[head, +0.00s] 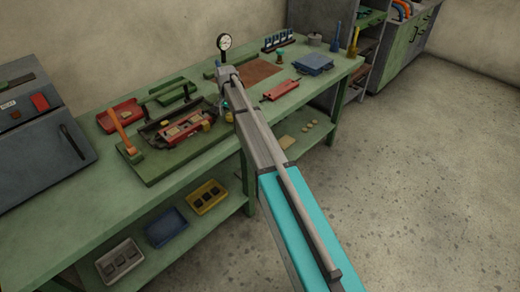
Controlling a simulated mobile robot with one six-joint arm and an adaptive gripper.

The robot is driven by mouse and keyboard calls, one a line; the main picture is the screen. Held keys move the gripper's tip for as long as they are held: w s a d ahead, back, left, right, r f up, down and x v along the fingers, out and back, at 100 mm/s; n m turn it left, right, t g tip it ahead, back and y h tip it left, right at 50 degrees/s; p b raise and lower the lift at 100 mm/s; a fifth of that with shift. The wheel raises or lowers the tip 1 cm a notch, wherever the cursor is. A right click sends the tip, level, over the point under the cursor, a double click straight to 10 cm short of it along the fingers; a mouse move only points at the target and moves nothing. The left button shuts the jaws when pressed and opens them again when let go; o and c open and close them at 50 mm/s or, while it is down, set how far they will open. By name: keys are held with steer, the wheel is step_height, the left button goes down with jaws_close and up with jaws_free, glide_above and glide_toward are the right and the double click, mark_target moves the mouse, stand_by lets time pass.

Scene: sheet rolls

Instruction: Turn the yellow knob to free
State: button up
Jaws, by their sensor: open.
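A small device (178,132) with dark and red parts sits on a green base plate on the bench. A small yellow knob-like part (206,125) is at its right end. Another small yellowish part (229,117) shows just right of it, beside my arm. I cannot tell from this view which is the knob to turn, or how it is set. My gripper (226,100) is at the far end of my arm, just above and right of the device. It is small here, looks empty and is open; its fingertips are partly hidden by the arm, and contact cannot be judged.
A grey machine (35,135) stands at left. Bins (207,196) sit on the lower shelf. Floor at right is clear.

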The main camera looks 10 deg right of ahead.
mark_target(230, 115)
steer(key=m, duration=0.3)
steer(key=shift+m, duration=0.4)
step_height(230, 115, up, 14)
steer(key=p, duration=1.4)
steer(key=s+d+f+n+b, duration=0.2)
steer(key=s+n, duration=0.1)
steer(key=s, duration=0.6)
steer(key=s+d+f+n+b, duration=0.2)
steer(key=s+f+n+b, duration=0.1)
steer(key=s, duration=0.7)
steer(key=s+d+f+n+b, duration=0.2)
steer(key=s+n, duration=0.1)
steer(key=s, duration=0.6)
steer(key=shift+s+f+b, duration=0.3)
steer(key=shift+s, duration=0.1)
steer(key=shift+s, duration=0.1)
steer(key=s+n, duration=0.2)
steer(key=s, duration=0.4)
steer(key=shift+s+d+n, duration=0.2)
steer(key=shift+d+n, duration=0.1)
steer(key=shift+d, duration=0.05)
